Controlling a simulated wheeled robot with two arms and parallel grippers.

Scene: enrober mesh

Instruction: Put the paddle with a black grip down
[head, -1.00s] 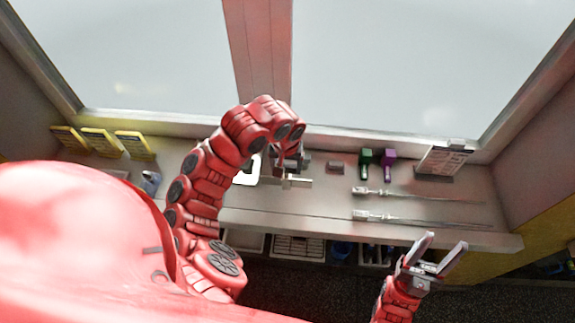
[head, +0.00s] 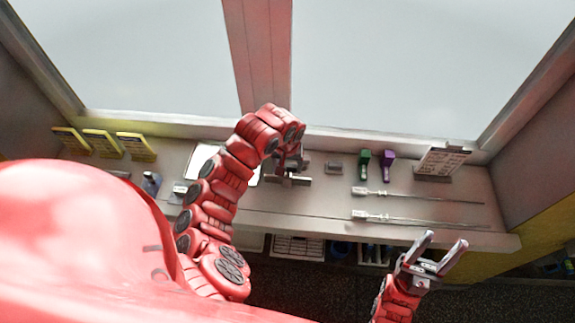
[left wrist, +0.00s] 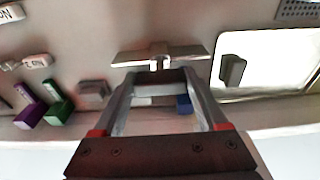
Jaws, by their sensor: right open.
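My right gripper (head: 443,252) is open and empty in front of the counter edge.
A green tool (head: 364,163), a purple tool (head: 388,166) and a grey block (head: 335,167) stand right of the fixture. Two long thin rods with pale handles (head: 368,216) lie nearer. A sign (head: 442,161) stands right, several yellow cards (head: 103,143) left. Bins are below.

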